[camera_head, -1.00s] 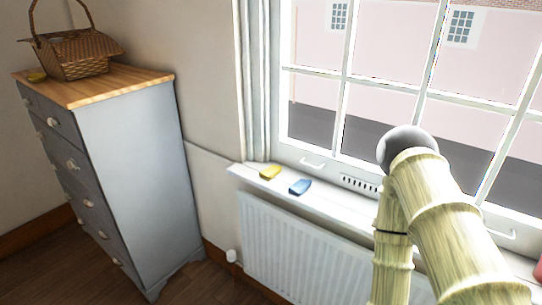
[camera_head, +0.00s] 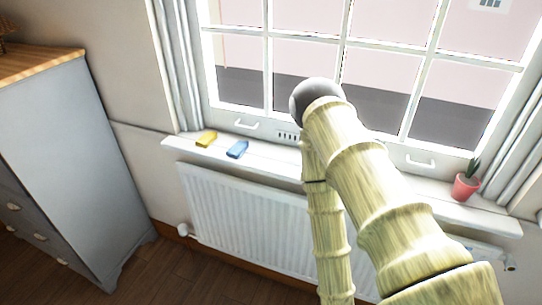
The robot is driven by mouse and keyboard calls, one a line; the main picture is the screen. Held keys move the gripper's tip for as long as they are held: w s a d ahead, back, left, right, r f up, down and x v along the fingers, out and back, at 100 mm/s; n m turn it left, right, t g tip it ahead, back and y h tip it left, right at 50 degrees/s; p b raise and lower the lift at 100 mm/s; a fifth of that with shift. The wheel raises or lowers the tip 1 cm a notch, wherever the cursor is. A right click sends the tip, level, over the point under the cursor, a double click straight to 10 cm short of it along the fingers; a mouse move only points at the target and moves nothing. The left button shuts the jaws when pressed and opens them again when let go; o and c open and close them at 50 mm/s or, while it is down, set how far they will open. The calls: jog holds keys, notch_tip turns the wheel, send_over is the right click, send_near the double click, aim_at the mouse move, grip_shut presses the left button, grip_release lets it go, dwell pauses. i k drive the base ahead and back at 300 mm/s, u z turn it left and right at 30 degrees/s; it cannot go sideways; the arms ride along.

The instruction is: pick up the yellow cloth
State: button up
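The yellow cloth (camera_head: 206,139) is a small folded-looking piece lying on the white windowsill (camera_head: 270,160), near its left end. A blue piece of similar size (camera_head: 237,149) lies just to its right, a small gap apart. My arm, with a pale wood-like surface and a dark rounded joint, rises in front of the window to the right of both. My gripper is not visible in the view, so its opening and contents do not show.
A white radiator (camera_head: 240,210) is below the sill. A potted plant (camera_head: 466,187) stands at the sill's right end. A grey chest of drawers (camera_head: 60,150) with a wooden top stands at the left. Dark floor (camera_head: 175,275) shows between chest and radiator.

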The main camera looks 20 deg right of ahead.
aim_at(206, 140)
jog(key=u, duration=1.55)
jog(key=i, duration=1.05)
jog(key=z, duration=0.8)
